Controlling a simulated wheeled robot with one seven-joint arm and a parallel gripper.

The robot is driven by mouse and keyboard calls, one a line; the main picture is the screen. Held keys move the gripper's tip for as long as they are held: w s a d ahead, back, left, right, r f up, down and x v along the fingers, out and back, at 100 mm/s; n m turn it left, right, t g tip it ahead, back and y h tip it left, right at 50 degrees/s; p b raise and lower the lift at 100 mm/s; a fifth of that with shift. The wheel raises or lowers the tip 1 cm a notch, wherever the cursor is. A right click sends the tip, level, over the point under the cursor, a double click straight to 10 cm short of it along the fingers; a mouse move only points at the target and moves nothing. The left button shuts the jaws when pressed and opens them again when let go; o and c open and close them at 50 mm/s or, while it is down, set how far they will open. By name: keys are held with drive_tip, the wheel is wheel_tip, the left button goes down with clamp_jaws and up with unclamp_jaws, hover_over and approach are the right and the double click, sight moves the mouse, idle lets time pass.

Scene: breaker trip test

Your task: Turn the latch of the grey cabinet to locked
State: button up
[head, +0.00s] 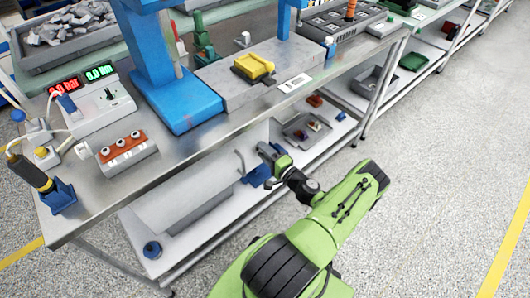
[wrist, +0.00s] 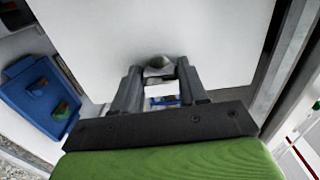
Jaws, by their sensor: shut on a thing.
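The grey cabinet (head: 190,198) sits on the lower shelf under the bench. Its pale panel (wrist: 105,40) fills the upper part of the wrist view. A small rounded grey knob, seemingly the latch (wrist: 158,63), shows between my fingertips on that panel. My gripper (head: 265,153) reaches in under the bench edge from the right, at the cabinet's right end. In the wrist view my gripper (wrist: 159,72) is shut on the latch, one finger on each side. The latch is hidden in the head view, and I cannot tell its turned position.
A blue tray (wrist: 18,72) with small parts lies left of my gripper in the wrist view. The bench top (head: 225,128) overhangs my gripper and holds a blue press (head: 180,105), a meter box (head: 100,108) and a terminal block (head: 128,150). The floor on the right is clear.

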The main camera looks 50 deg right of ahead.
drive_tip(key=o, duration=1.1)
drive_tip(key=shift+c, duration=0.2)
drive_tip(key=p+v, duration=0.2)
drive_tip(key=v, duration=1.3)
drive_tip(key=shift+s+p, duration=0.35)
drive_tip(key=shift+a, duration=0.1)
